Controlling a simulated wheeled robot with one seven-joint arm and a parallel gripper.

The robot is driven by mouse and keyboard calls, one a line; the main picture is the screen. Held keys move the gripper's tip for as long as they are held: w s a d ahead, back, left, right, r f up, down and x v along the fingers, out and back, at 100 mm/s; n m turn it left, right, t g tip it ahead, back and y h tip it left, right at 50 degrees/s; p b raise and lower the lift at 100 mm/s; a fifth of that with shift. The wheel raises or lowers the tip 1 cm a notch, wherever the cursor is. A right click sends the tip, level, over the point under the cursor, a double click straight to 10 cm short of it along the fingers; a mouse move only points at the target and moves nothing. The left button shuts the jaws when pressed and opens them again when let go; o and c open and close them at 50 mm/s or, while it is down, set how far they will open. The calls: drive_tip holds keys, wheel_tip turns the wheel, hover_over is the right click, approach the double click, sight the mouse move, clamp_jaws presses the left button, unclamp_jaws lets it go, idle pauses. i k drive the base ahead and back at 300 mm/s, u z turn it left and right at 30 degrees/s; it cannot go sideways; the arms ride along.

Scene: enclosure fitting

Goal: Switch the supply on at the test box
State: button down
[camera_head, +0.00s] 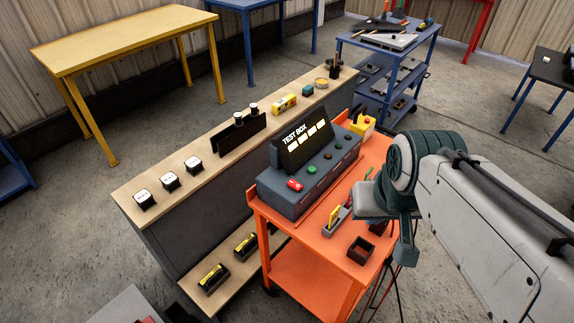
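The test box (300,201) is a dark grey case on an orange cart, with a raised sloping panel (297,148) lettered TEST BOX and several lit pale windows. On its top, a red switch (295,185) sits at the near left end. A green button (312,170) and several dark round knobs or buttons run from it toward the far right end. The red switch's on or off position is too small to tell. My gripper (378,203) is at the end of my arm, right of the box and above the cart, apart from the switch. Its fingers cannot be made out.
The orange cart (300,236) also holds a yellow piece in a grey holder (335,218), a small dark open bin (360,250) and a yellow box with a red top (362,123). A long wooden-topped bench (225,142) with small parts stands left. A blue cart (412,60) stands behind.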

sight(294, 185)
drive_tip(key=z, duration=0.05)
drive_tip(key=k, duration=1.25)
drive_tip(key=u, duration=0.75)
drive_tip(key=i, duration=1.55)
drive_tip(key=z, duration=0.8)
